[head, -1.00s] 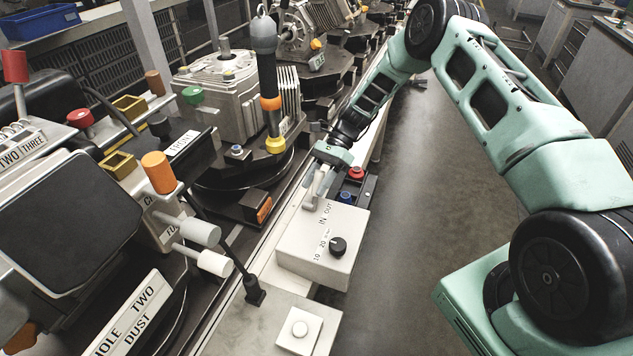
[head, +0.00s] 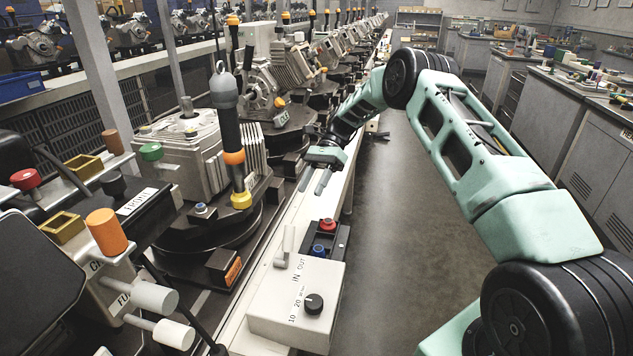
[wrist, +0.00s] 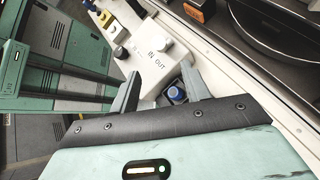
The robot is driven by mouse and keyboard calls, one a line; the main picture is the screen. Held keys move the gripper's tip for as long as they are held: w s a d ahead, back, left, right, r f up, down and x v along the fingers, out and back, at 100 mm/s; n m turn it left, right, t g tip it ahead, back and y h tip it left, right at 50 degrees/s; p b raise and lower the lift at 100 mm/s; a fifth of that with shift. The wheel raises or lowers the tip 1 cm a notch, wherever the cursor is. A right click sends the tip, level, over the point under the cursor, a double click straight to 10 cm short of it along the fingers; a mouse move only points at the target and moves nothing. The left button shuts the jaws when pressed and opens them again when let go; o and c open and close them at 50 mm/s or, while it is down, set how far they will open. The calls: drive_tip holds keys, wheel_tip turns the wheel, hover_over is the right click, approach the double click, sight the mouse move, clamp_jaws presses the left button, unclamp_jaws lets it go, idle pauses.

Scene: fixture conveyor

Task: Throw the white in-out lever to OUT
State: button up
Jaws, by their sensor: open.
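The white in-out lever (head: 288,241) stands up at the far left edge of a white control box (head: 262,318), beside the printed words IN and OUT. In the wrist view the lever (wrist: 174,50) shows as a pale end beside the same words. It seems to lean a little toward the OUT side, but I cannot tell its exact setting. My gripper (head: 314,187) is open and empty, beyond the box and apart from the lever. In the wrist view its two fingers (wrist: 160,76) point toward the box, with nothing between them gripped.
A black dial (head: 314,303) sits on the box. A dark panel with a red button (head: 328,225) and a blue button (head: 319,250) lies just beyond it. Machine fixtures, one with a tall grey-and-orange handle (head: 230,125), line the left. The aisle floor (head: 400,230) is clear.

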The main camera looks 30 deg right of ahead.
drive_tip(key=shift+v, duration=1.2)
